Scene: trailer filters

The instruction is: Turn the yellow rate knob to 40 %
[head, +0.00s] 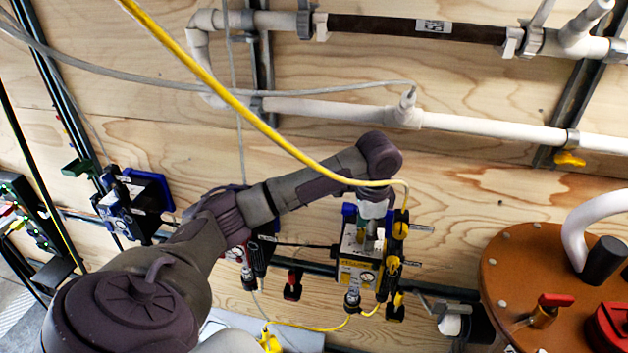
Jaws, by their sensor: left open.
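A small pump unit (352,240) with a pale face, yellow lower part and a dark dial is mounted low on the wood wall, right of centre. Several yellow and black fittings (394,263) run down its right side. My left arm reaches across from the lower left and bends down over this unit. My left gripper (372,232) is open at the upper front of the unit and covers part of its face. The yellow rate knob cannot be told apart clearly; the gripper may hide it. Contact cannot be told. My right gripper is not in view.
A yellow cable (220,90) hangs across the view and passes by my wrist to the unit. White pipes (470,124) run along the wall above. A brown round tank lid (510,270) with red handles stands at right. Another blue-black unit (135,205) is at left.

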